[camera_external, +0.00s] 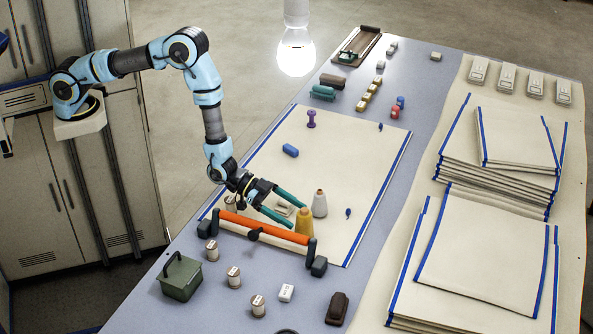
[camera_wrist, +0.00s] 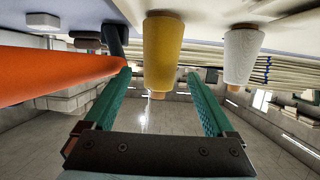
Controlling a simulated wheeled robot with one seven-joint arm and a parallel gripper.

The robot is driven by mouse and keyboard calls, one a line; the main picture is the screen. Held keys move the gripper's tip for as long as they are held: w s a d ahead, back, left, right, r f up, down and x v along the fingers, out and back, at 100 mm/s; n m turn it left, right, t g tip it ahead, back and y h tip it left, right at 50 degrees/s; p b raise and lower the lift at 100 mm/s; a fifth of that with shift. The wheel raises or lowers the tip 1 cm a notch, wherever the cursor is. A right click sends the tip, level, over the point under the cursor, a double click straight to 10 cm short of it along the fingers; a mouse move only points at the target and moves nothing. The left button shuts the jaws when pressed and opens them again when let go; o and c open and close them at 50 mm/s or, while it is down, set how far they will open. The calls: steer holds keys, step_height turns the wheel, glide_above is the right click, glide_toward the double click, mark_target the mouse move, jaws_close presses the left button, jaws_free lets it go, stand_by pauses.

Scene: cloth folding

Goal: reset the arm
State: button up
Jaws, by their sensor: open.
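My gripper (camera_external: 284,208) is open, with its two green fingers apart. In the external view it is low over the near part of the cream cloth (camera_external: 345,165), close to an orange roller (camera_external: 262,228) on a dark stand. In the wrist view the fingers (camera_wrist: 158,95) spread with nothing held between their tips. A yellow thread cone (camera_external: 304,222) stands just beyond the fingers; it shows in the wrist view (camera_wrist: 162,50) too. A white cone (camera_external: 320,204) stands beside it, also in the wrist view (camera_wrist: 241,55). My arm is bent and reaches down from the left.
Stacked cloths with blue edges (camera_external: 490,240) fill the right side. A green box (camera_external: 181,276), several spools (camera_external: 233,277) and a brown block (camera_external: 337,308) lie at the near end. A lit bulb (camera_external: 296,52) hangs above the table. The cloth's far part holds only small items.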

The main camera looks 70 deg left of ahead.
stand_by(0.3)
steer(key=shift+n+t, duration=0.3)
steer(key=shift+n, duration=0.1)
steer(key=w+r, duration=0.1)
steer(key=w+d+r+b, duration=0.1)
steer(key=r, duration=0.2)
steer(key=shift+w+d+b, duration=0.3)
steer(key=shift+w+d, duration=0.05)
steer(key=shift+w, duration=0.05)
steer(key=s+a+r+n+g+y, duration=0.1)
steer(key=a+r+y, duration=0.3)
steer(key=a, duration=0.7)
steer(key=s+a+r+n+g+y, duration=0.15)
steer(key=a+r, duration=0.35)
steer(key=a, duration=0.6)
steer(key=s+a+r+n+g+y, duration=0.2)
steer(key=s+a+r+g, duration=0.1)
steer(key=s+a, duration=0.8)
steer(key=s+a+r+n+g+y+p, duration=0.1)
steer(key=s+a+r+n+g+y, duration=0.1)
steer(key=s+a, duration=0.9)
steer(key=shift+s+r+n+g+p, duration=0.3)
steer(key=shift+s+r+n+g, duration=0.2)
steer(key=shift+r, duration=0.35)
steer(key=shift+w+y, duration=0.15)
steer(key=shift+y, duration=0.1)
